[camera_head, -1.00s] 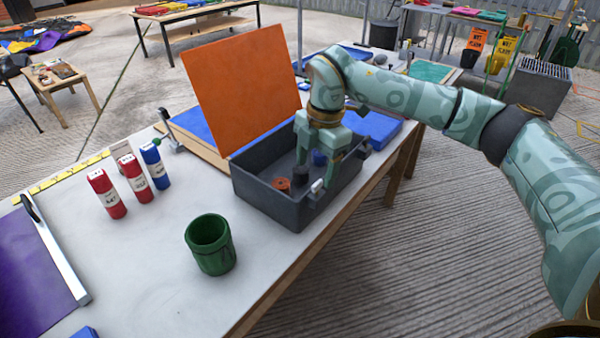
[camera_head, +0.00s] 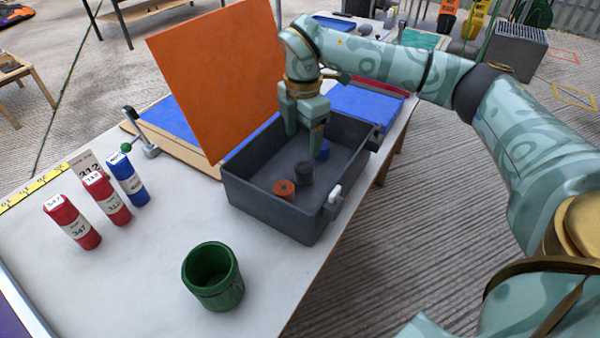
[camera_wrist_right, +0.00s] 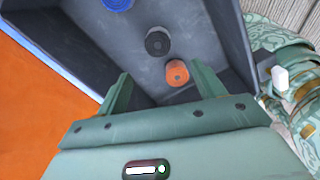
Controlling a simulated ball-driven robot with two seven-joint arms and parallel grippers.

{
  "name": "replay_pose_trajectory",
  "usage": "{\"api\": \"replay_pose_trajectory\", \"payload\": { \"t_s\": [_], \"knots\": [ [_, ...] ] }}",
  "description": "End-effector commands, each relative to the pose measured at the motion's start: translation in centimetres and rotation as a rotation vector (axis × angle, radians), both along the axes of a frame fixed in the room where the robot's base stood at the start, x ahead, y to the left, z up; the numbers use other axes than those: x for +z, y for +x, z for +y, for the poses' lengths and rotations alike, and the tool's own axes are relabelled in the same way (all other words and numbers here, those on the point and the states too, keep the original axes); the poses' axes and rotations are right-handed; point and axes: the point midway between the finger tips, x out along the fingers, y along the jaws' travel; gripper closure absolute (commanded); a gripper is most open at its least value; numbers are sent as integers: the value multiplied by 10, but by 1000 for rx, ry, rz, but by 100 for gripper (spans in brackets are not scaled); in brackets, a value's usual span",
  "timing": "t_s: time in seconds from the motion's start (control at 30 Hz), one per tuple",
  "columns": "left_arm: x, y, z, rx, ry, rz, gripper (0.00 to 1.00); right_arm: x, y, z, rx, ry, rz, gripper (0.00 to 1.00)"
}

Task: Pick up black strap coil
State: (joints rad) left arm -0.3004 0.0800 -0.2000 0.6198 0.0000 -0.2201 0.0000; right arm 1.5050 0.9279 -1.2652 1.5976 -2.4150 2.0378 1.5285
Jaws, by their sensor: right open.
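The black strap coil (camera_head: 304,173) sits on the floor of the open grey case, between an orange coil (camera_head: 284,189) and a blue coil (camera_head: 322,149). It also shows in the right wrist view (camera_wrist_right: 157,42), beyond the fingertips. My right gripper (camera_head: 303,139) points down into the case (camera_head: 262,204) with its fingers spread and nothing between them. It is above and slightly behind the black coil, apart from it. In the right wrist view, its two fingers (camera_wrist_right: 160,78) frame the case floor. My left gripper is not in view.
The case's orange lid (camera_head: 215,85) stands up at its left. A green cup (camera_head: 212,277) is in front. Red canisters (camera_head: 72,222) and a blue canister (camera_head: 128,180) stand at left on the white table (camera_head: 120,285). Case walls surround the coils.

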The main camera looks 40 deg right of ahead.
Motion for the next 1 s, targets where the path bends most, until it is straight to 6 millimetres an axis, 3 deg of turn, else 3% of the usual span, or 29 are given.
{"api": "replay_pose_trajectory", "payload": {
  "t_s": [0.03, 0.13, 0.47, 0.7, 0.97, 1.0],
  "knots": [
    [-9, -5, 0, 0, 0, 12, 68, -22, 0, 0, 0, 0, 9, 32],
    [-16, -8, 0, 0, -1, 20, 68, -42, 0, -1, -1, 0, 8, 32],
    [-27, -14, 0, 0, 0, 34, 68, -69, 1, -2, -1, 0, 3, 32],
    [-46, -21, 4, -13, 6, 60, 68, -109, 2, -6, 0, 0, 6, 32],
    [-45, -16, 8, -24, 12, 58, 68, -110, 2, -6, -1, 0, -2, 32],
    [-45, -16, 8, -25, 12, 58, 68, -110, 2, -6, -1, 0, -1, 40]
  ]
}}
